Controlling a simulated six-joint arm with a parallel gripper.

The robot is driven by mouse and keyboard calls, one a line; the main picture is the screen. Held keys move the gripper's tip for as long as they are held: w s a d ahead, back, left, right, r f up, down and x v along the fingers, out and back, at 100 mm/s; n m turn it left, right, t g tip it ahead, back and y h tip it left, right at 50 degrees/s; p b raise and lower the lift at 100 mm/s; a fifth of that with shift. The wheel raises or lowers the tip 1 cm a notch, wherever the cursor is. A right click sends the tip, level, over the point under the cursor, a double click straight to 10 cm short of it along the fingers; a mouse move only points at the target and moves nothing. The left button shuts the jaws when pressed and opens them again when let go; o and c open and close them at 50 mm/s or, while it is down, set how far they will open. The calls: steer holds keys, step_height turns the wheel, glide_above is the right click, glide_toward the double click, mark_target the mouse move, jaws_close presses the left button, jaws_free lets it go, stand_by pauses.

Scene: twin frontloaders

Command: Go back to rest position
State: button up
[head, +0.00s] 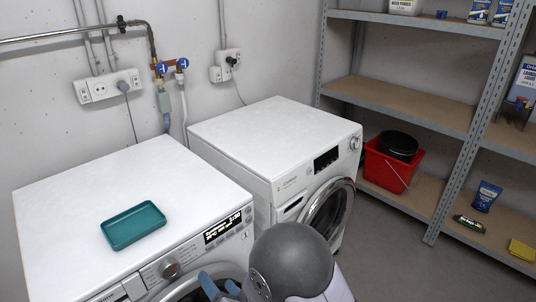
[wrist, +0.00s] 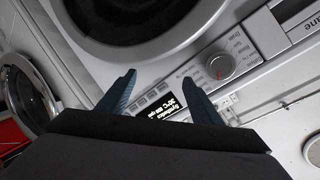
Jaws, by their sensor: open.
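My gripper (wrist: 158,97) is open, with its two blue fingers spread and nothing between them in the wrist view. It is over the front of the left washing machine, near the lit display (wrist: 163,108), the dial (wrist: 221,66) and the dark round door (wrist: 125,25). In the head view its blue fingers show low at the front of the left washing machine (head: 75,195). My grey arm joint hides part of that machine's front and door. I cannot tell whether the fingers touch the panel.
A teal tray (head: 133,225) lies on the left machine's top. The right washing machine (head: 275,150) stands beside it. A metal shelf (head: 400,100) at the right holds a red bucket (head: 391,166) and several packages. Open floor (head: 400,255) lies in front of the shelf.

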steer(key=s+d+f+n+g+h, duration=0.1)
steer(key=d+g+h, duration=0.2)
steer(key=d, duration=0.5)
steer(key=d+f+g+h, duration=0.2)
steer(key=d+h, duration=0.1)
steer(key=d, duration=0.6)
steer(key=s+d+r+n+g+h, duration=0.1)
steer(key=s+d+r+g, duration=0.15)
steer(key=s+d, duration=0.35)
steer(key=s+d+r+g+h, duration=0.1)
steer(key=s+d+g, duration=0.35)
steer(key=s, duration=0.25)
step_height(320, 180, up, 18)
steer(key=s+p, duration=0.1)
steer(key=p, duration=1.6)
steer(key=shift+s+d+r+n+p, duration=0.2)
steer(key=shift+d+n+p, duration=0.1)
steer(key=shift+p, duration=0.1)
